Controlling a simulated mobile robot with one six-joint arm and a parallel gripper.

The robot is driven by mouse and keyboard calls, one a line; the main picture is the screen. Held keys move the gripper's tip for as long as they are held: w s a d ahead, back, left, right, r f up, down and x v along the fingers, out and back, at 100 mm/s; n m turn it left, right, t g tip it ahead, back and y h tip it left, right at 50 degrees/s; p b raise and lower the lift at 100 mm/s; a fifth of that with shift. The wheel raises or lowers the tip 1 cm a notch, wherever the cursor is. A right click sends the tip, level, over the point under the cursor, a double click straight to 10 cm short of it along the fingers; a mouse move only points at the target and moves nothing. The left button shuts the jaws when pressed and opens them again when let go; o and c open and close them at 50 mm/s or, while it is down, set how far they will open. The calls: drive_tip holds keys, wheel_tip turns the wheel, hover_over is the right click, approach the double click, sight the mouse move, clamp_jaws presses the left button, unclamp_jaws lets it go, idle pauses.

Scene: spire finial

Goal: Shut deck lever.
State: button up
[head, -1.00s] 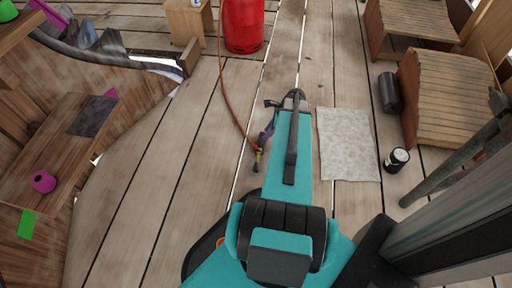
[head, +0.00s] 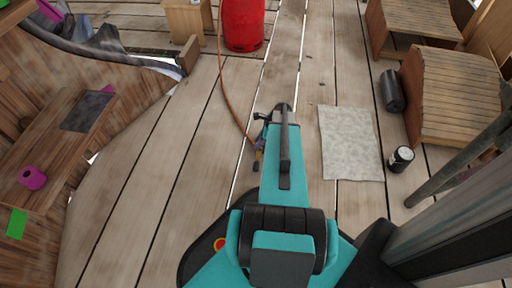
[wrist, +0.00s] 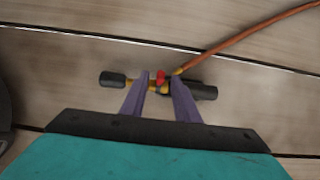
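A small red lever (wrist: 160,77) sits on a brass fitting of a torch-like tool that lies on the deck; I take it to be the deck lever. The tool has a black end (wrist: 112,79) on the left and a darker end (wrist: 204,91) on the right. My gripper (wrist: 159,76) is open, with its two purple fingers apart and the lever between their tips. I cannot tell whether either finger touches it. In the head view the tool (head: 256,162) shows beside my arm, which hides part of my gripper.
An orange hose (head: 226,95) runs from the tool to a red gas cylinder (head: 243,25). A pale mat (head: 350,143), a black-and-white can (head: 401,159) and a dark roll (head: 390,91) lie to the right. The plank floor on the left is mostly clear.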

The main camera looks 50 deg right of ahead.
drive_tip(key=shift+b+x, duration=0.35)
drive_tip(key=shift+x, duration=0.9)
